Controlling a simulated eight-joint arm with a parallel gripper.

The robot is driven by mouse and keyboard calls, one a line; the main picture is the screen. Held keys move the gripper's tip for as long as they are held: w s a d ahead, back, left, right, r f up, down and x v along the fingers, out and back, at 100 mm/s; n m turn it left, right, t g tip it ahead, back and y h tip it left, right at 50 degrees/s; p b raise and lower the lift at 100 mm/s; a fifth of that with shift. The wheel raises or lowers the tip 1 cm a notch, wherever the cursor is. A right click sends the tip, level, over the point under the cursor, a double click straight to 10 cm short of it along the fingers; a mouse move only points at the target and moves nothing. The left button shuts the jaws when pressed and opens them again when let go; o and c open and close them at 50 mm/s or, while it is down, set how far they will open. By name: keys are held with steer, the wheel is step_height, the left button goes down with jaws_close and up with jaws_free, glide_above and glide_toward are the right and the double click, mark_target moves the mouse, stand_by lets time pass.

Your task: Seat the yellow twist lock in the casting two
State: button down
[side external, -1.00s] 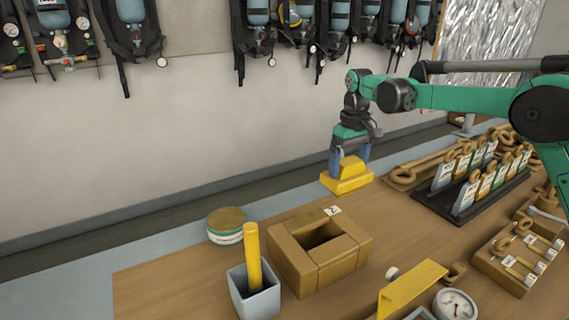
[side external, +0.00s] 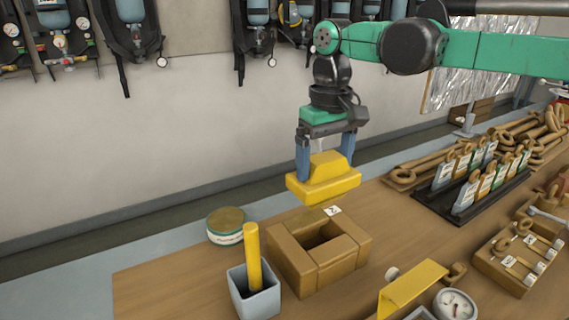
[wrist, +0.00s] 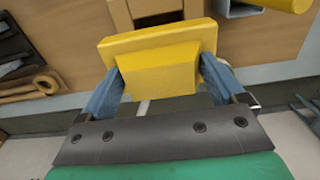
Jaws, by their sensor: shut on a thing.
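The yellow twist lock (side external: 324,182) is a flanged block with a raised, sloped middle. My gripper (side external: 326,165) is shut on its raised part and holds it in the air, above and behind the casting two. The casting (side external: 293,272) is a brown block frame with a rectangular opening and a "2" label, on the table. In the wrist view the twist lock (wrist: 160,52) sits between my blue fingers and hides part of the casting (wrist: 122,16). A gap shows between the twist lock and the casting in the side view.
A grey cup (side external: 262,300) with a yellow rod stands close left of the casting. A round tin (side external: 226,226) is behind it. A yellow angled piece (side external: 412,288) and a gauge (side external: 455,304) are at front right. A card rack (side external: 468,198) stands further right.

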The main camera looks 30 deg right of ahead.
mark_target(327, 182)
steer(key=shift+f, duration=0.1)
steer(key=shift+f, duration=2.8)
steer(key=shift+f, duration=2.05)
jaws_free()
steer(key=shift+r, duration=2.8)
steer(key=shift+s+d+r, duration=0.1)
steer(key=shift+s+d, duration=0.05)
steer(key=shift+d, duration=0.05)
steer(key=s+d+f+t, duration=0.1)
steer(key=s+d+t, duration=0.5)
steer(key=s, duration=0.3)
steer(key=shift+d+f+t, duration=0.25)
steer(key=shift+d+t, duration=0.05)
steer(key=shift+t, duration=0.3)
